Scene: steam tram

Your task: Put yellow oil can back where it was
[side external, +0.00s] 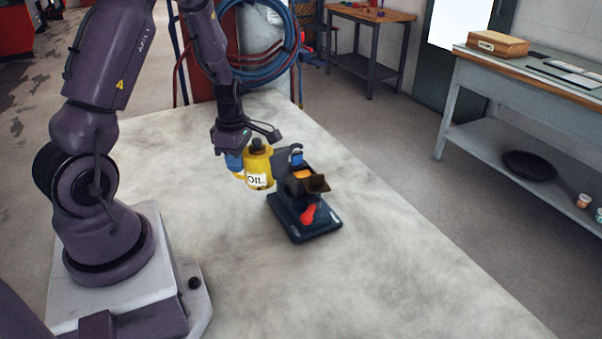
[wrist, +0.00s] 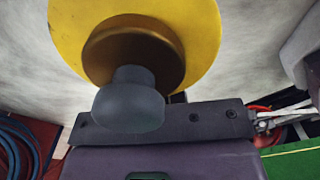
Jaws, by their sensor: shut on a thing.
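The yellow oil can (side external: 257,168), with a white "OIL" label, is upright in my gripper (side external: 264,158) in the side view. My gripper is shut on it, with a finger at either side. In the wrist view the yellow can (wrist: 205,40) fills the upper middle, seen from its brass-coloured top (wrist: 110,55) with a dark grey rounded piece in front. I cannot tell whether the can's base touches the table.
The table is clear to the front and right. Coiled hoses (side external: 272,45) hang behind it. A grey workbench (side external: 520,95) stands apart at right.

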